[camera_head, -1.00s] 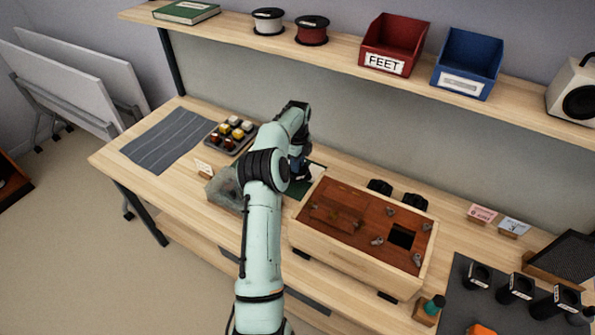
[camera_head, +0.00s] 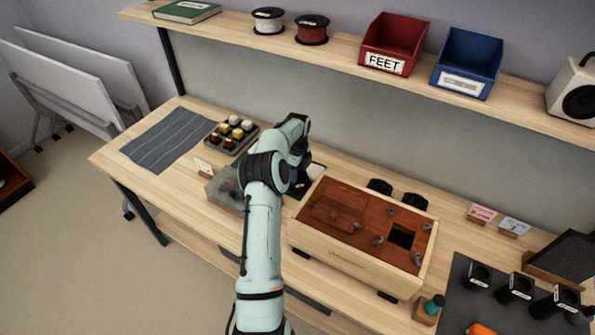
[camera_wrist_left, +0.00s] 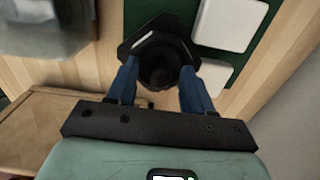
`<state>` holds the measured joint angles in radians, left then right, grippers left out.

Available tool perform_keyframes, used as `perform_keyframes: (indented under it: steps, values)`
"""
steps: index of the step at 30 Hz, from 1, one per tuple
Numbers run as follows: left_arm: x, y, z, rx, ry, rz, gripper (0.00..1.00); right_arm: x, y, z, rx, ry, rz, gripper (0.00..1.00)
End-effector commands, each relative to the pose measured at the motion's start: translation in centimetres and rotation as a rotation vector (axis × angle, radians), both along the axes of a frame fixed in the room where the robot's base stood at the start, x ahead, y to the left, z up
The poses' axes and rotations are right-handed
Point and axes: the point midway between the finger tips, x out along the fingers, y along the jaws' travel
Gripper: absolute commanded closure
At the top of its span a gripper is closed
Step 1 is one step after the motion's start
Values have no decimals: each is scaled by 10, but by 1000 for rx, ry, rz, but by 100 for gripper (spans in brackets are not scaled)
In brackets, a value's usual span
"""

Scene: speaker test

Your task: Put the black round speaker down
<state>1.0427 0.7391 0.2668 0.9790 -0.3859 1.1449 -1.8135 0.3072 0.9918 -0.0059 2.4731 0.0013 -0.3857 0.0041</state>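The black round speaker (camera_wrist_left: 160,62) is between the blue fingers of my left gripper (camera_wrist_left: 158,84) in the left wrist view. The fingers touch both sides of its round body, and its wide angular rim points away from me. It is over a green mat (camera_wrist_left: 145,10) with white square patches; I cannot tell if it touches the mat. In the head view my left gripper (camera_head: 298,183) is by the left end of the wooden box, and the arm mostly hides the speaker. My right gripper is not in view.
The wooden box (camera_head: 325,250) stands right of the gripper and a clear container (camera_head: 222,190) left. A tray of small parts (camera_head: 223,147) and a striped cloth (camera_head: 150,155) lie further left. A shelf (camera_head: 340,60) with bins runs behind.

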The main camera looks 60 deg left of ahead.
Motion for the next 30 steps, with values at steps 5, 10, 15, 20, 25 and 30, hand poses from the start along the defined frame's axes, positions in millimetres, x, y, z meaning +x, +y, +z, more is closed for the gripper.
perform_keyframes:
  steps: [5,10,15,20,25,30]
  values:
    - [0,0,8,2,-1,0,49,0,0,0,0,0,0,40]
    - [1,0,39,5,-2,-1,49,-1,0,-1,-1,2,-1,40]
    - [1,0,77,4,-2,0,49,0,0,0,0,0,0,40]
    - [1,0,104,2,-2,-1,49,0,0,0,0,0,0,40]
    - [0,0,120,0,0,-1,49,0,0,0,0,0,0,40]
    - [0,0,124,0,0,0,49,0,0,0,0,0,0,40]
